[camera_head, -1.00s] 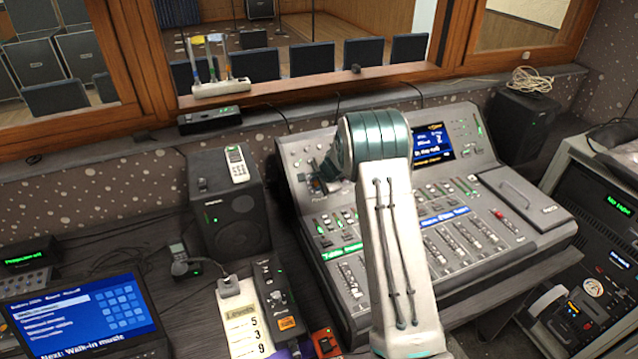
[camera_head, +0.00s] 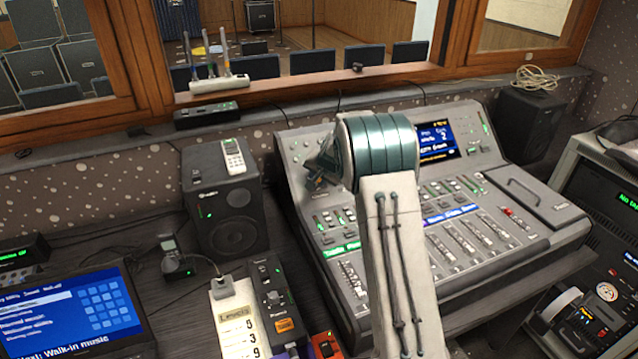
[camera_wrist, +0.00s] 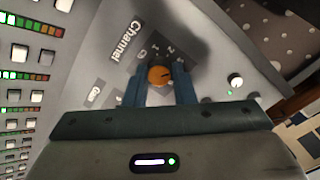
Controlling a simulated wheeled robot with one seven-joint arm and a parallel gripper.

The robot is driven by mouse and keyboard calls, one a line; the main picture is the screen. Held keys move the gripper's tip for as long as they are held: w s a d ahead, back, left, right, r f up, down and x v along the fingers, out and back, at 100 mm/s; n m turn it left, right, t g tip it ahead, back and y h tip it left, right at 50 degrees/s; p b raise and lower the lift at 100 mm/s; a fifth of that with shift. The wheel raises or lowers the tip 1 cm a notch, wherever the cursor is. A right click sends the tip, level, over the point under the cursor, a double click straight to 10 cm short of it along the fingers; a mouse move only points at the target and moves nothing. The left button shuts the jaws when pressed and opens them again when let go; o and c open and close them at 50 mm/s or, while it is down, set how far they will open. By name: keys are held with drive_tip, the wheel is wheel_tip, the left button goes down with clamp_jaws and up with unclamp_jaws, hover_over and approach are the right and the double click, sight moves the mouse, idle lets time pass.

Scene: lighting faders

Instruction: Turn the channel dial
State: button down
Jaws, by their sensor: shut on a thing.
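The channel dial (camera_wrist: 158,76) is a small orange knob on the grey panel of the mixing console (camera_head: 296,150). In the wrist view the word "Channel" is printed beside it, with a ring of small marks around it. My gripper (camera_wrist: 160,88) has its two blue fingers on either side of the knob, shut on it. In the head view my gripper (camera_head: 322,170) is at the console's upper left, mostly behind my arm, and the dial is hidden there. The console screen (camera_head: 436,140) is lit blue, with small text partly readable.
A black speaker (camera_head: 225,200) with a white remote on top stands left of the console. A laptop (camera_head: 75,312) and a labelled strip (camera_head: 240,325) lie at front left. Rows of faders and lit buttons (camera_wrist: 20,95) are beside the dial. A white knob (camera_wrist: 236,80) is close by.

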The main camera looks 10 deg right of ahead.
idle(0.4)
drive_tip(key=c, duration=1.2)
unclamp_jaws()
drive_tip(key=b+v, duration=0.2)
drive_tip(key=v, duration=1.1)
drive_tip(key=shift+s+r, duration=0.25)
drive_tip(key=shift+r, duration=0.1)
